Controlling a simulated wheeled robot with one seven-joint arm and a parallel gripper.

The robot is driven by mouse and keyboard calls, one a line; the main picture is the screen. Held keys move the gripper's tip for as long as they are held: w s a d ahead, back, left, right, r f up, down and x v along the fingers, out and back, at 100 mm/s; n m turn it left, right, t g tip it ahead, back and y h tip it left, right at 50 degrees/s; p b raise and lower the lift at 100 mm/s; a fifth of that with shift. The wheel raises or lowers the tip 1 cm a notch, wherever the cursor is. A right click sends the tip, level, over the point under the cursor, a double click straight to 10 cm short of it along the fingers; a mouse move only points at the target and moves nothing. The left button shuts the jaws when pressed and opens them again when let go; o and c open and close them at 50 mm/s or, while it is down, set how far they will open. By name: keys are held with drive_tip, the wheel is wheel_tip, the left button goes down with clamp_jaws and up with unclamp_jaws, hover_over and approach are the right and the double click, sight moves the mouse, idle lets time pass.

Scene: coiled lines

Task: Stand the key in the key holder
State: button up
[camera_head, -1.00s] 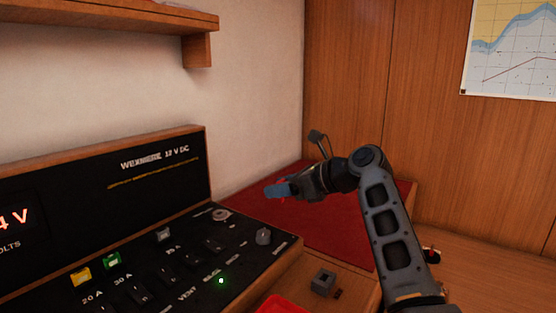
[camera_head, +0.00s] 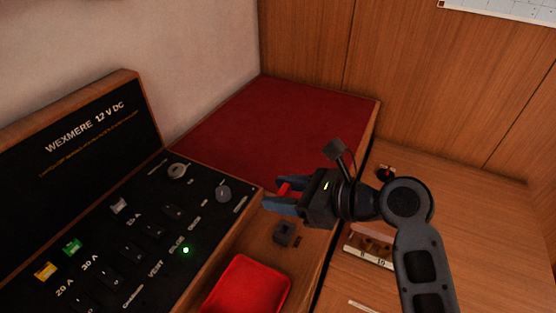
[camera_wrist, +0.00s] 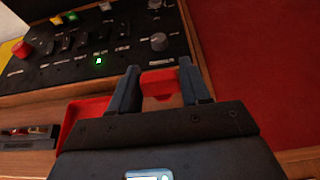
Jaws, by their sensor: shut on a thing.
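My gripper (camera_head: 277,196) reaches in from the right with blue-grey fingers and is shut on the red key (camera_head: 284,188). In the wrist view the red key (camera_wrist: 160,78) shows between the two fingertips (camera_wrist: 158,72). Its lower part cannot be made out. The key holder (camera_head: 285,233), a small dark grey block with an opening in its top, stands on the wooden ledge right of the switch panel. In the head view the gripper appears just above and beyond it, apart from it. I cannot pick the holder out in the wrist view.
The black switch panel (camera_head: 134,252) with knobs and a green light fills the left. A red tray (camera_head: 248,288) lies in front of the holder. A red cushion (camera_head: 270,125) lies behind. A labelled wooden rack (camera_head: 369,252) stands at the right on a lower wooden surface.

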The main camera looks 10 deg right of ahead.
sight(285, 222)
drive_tip(key=shift+s+d+r, duration=0.1)
drive_tip(key=shift+s+r, duration=0.05)
drive_tip(key=shift+s, duration=0.2)
drive_tip(key=shift+f, duration=1.3)
wheel_tip(285, 222, down, 4)
drive_tip(key=b, duration=0.5)
drive_tip(key=shift+r+b, duration=0.25)
drive_tip(key=shift+b, duration=0.1)
drive_tip(key=shift+p, duration=1.5)
drive_tip(key=shift+f, duration=0.5)
drive_tip(key=shift+p, duration=0.9)
idle(0.6)
drive_tip(key=shift+f, duration=0.8)
idle(1.0)
